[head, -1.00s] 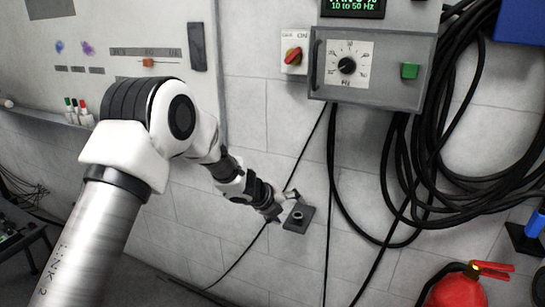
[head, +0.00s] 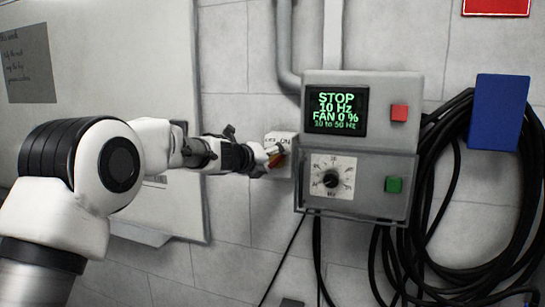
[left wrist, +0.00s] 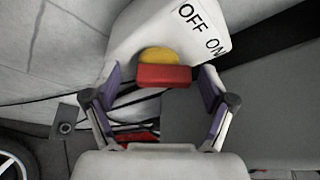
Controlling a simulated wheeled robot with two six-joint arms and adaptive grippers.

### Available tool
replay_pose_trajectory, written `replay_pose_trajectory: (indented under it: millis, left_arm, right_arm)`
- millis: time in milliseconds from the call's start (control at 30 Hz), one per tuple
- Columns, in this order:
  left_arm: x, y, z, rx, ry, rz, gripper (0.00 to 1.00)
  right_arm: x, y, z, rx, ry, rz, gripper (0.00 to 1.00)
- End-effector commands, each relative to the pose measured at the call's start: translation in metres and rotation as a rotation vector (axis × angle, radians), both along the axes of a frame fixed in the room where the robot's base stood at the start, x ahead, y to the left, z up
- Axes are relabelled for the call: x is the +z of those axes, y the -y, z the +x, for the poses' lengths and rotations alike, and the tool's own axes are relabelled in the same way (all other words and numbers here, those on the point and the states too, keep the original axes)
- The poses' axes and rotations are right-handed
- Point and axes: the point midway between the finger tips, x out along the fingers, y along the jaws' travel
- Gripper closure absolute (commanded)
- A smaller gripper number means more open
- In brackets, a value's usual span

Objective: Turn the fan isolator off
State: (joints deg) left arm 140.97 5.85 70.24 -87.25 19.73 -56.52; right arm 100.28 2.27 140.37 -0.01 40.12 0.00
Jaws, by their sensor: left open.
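The fan isolator is a white box (head: 281,138) on the wall, at the left side of the grey control panel. In the left wrist view its face carries OFF and ON lettering, a yellow disc (left wrist: 158,55) and a red handle (left wrist: 164,76). My left gripper (head: 272,158) is at the isolator's front. In the left wrist view its open fingers (left wrist: 160,88) stand on either side of the red handle, with gaps visible. In the head view the gripper hides most of the handle, so its exact setting is unclear. My right gripper is out of view.
The control panel (head: 322,155) has a screen (head: 337,112) reading STOP, 10 Hz, FAN 0 %, a black dial (head: 331,179), a red button (head: 399,113) and a green button (head: 393,184). Black cables (head: 450,262) hang at right. A whiteboard (head: 120,60) is at left.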

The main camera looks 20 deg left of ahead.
Motion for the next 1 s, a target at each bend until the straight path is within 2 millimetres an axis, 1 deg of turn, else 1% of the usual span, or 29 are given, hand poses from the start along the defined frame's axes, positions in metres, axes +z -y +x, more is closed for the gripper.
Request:
replay_pose_trajectory:
  millis: [200,267,300,367,400,767,1000]
  left_arm:
    - [-0.0009,0.0005,0.0009,0.0,0.0,0.0,0.17]
    - [-0.0011,0.0005,0.0008,0.0,-0.001,-0.001,0.38]
    - [-0.0011,0.0005,0.0008,0.0,-0.001,-0.001,0.52]
    - [-0.0011,0.0005,0.0008,0.0,-0.001,-0.001,0.73]
    - [-0.0012,0.0004,0.0008,0.0,0.0,-0.001,0.77]
    - [-0.0018,0.0001,0.0008,0.0,-0.002,-0.025,0.77]
    - [-0.003,-0.0008,0.0008,-0.001,-0.005,-0.13,0.77]
  right_arm:
    - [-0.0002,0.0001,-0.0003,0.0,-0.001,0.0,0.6]
    - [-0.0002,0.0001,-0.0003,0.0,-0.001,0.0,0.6]
    - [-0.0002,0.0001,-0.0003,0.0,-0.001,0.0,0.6]
    - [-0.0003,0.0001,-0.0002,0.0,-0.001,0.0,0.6]
    - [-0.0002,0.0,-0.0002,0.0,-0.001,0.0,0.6]
    - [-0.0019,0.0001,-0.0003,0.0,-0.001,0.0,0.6]
    - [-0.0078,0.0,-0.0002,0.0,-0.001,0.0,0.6]
